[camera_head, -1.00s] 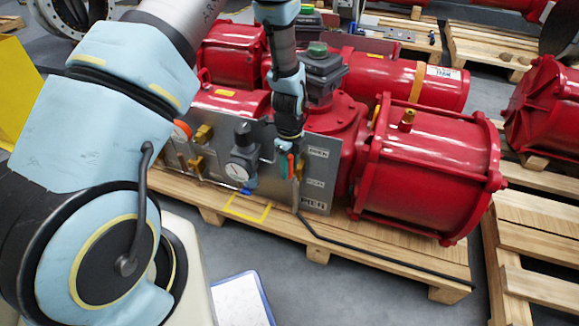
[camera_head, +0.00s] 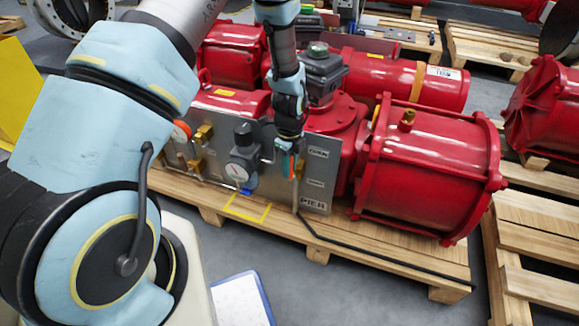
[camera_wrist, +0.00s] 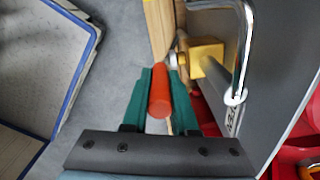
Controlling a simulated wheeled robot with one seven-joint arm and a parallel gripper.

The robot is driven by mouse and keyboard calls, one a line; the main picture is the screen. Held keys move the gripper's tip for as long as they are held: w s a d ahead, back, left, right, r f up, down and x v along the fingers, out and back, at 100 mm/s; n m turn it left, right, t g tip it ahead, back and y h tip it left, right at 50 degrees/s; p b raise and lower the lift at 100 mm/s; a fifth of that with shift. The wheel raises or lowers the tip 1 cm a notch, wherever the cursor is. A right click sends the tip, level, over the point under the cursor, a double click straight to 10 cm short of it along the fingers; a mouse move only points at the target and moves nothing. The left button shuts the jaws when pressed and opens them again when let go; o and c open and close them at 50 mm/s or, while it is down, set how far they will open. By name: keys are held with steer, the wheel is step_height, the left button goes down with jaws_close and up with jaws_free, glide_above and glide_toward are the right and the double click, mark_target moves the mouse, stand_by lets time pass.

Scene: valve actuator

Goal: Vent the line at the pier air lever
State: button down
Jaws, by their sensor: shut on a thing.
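The pier air lever has an orange-red handle (camera_wrist: 160,93) that stands between the green fingers of my gripper (camera_wrist: 161,76) in the wrist view. The fingers are shut on the handle from both sides. The lever's brass valve body (camera_wrist: 205,62) sits just right of the fingertips, against the grey panel. In the head view my gripper (camera_head: 288,164) is at the right part of the panel (camera_head: 318,178), above and left of the PIER label (camera_head: 313,203). The lever is mostly hidden there by the fingers.
A pressure gauge (camera_head: 238,172) and more brass valves (camera_head: 203,133) are on the panel left of my gripper. A red actuator cylinder (camera_head: 430,170) stands close on the right. A black hose (camera_head: 380,259) runs along the pallet. A blue-edged board (camera_head: 241,300) is on the floor in front.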

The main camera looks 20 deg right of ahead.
steer(key=shift+d, duration=0.15)
stand_by(0.6)
steer(key=s+d+f+t+y+b, duration=0.5)
steer(key=f+t+y+b, duration=0.1)
steer(key=t+y+b, duration=0.4)
steer(key=shift+f+t+y, duration=0.3)
steer(key=shift+t+y, duration=0.3)
steer(key=shift+y, duration=0.4)
steer(key=shift+b, duration=0.3)
steer(key=c, duration=0.7)
jaws_free()
steer(key=v, duration=1)
steer(key=shift+s+d, duration=0.2)
steer(key=shift+d, duration=0.15)
